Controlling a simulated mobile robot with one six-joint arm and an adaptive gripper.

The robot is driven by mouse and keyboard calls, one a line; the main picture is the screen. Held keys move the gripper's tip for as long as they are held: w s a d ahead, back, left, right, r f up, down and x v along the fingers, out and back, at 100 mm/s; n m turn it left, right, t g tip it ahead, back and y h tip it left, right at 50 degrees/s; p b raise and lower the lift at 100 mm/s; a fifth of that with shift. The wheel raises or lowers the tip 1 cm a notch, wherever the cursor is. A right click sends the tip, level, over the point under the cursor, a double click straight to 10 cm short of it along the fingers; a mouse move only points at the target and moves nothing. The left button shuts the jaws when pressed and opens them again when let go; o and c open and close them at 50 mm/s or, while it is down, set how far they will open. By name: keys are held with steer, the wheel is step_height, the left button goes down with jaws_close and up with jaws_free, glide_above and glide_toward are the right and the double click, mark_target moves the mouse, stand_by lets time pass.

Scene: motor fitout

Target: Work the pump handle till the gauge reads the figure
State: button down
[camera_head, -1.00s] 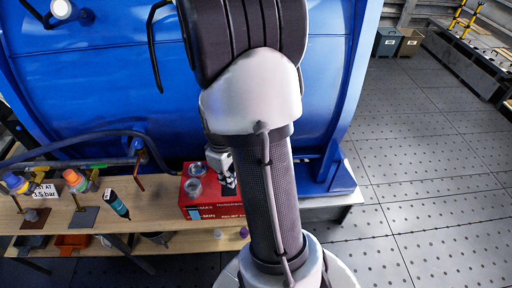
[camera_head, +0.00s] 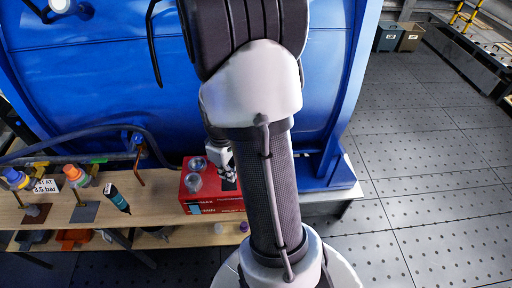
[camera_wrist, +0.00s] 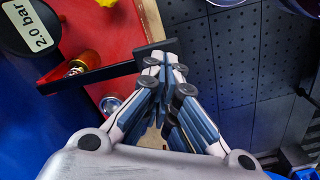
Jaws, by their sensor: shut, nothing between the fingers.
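The red pump box (camera_head: 206,208) stands on the wooden bench, with MAX and MIN marks on its front and round clear parts on top. In the wrist view its red body (camera_wrist: 115,32) fills the upper left. A dark bar (camera_wrist: 100,72), which looks like the pump handle, crosses it. A dark round part with a "2.0 bar" label (camera_wrist: 32,27) is at the top left corner. My gripper (camera_wrist: 166,52) is shut and empty, fingertips at the bar's right end; I cannot tell whether they touch. In the head view my arm partly hides it. No gauge needle is readable.
A sign (camera_head: 46,186) reads a test at 3.5 bar. A large blue tank (camera_head: 100,75) stands behind. Open floor (camera_head: 430,150) is at the right.

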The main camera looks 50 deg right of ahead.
step_height(320, 180, down, 9)
steer(key=b, duration=0.7)
step_height(320, 180, up, 9)
steer(key=p, duration=0.7)
steer(key=shift+r, duration=0.1)
stand_by(0.4)
step_height(320, 180, down, 9)
steer(key=b, duration=0.6)
step_height(320, 180, up, 9)
steer(key=p, duration=0.6)
steer(key=shift+p, duration=0.3)
stand_by(0.4)
